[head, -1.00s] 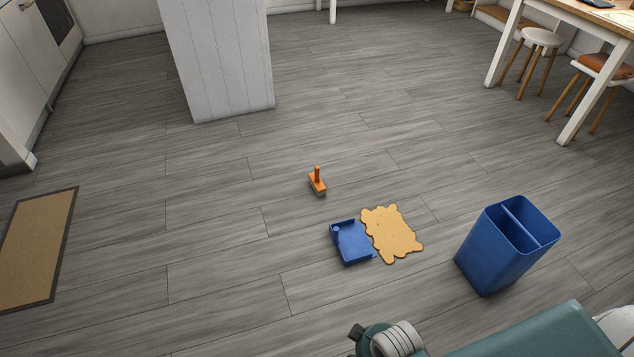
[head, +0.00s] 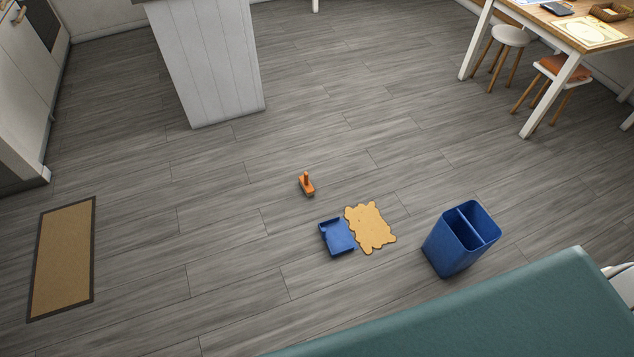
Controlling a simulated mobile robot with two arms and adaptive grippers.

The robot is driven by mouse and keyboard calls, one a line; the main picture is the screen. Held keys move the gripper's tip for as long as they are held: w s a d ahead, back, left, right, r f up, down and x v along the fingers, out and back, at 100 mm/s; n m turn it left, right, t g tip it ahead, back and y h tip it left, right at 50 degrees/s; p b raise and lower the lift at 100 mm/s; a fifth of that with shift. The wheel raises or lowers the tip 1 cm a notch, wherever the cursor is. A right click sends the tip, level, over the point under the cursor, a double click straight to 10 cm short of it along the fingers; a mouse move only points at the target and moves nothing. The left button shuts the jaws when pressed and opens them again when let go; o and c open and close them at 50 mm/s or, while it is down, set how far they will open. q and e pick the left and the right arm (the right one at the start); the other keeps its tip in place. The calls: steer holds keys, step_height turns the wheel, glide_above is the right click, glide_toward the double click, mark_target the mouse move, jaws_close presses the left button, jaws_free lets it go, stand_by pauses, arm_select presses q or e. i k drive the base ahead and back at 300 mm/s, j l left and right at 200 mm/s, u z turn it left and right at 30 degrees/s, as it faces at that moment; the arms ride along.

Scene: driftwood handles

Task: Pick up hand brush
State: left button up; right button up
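An orange hand brush (head: 307,185) rests on the grey plank floor near the middle of the head view, its handle sticking up. A blue dustpan (head: 338,238) lies on the floor in front of it, a little to the right. The dustpan's right side meets a tan, wavy-edged patch (head: 371,228). Neither of my grippers is in view, so their state is hidden.
A blue two-compartment bin (head: 462,239) stands right of the patch. A teal surface (head: 500,315) fills the lower right. A white island (head: 205,65) stands behind, a brown mat (head: 63,258) lies left, and a table (head: 560,30) with stools is at upper right. Floor around the brush is clear.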

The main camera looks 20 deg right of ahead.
mark_target(308, 189)
steer(key=i+j+z, duration=0.1)
steer(key=i+z, duration=0.3)
steer(key=i+j+z, duration=0.2)
steer(key=z, duration=0.2)
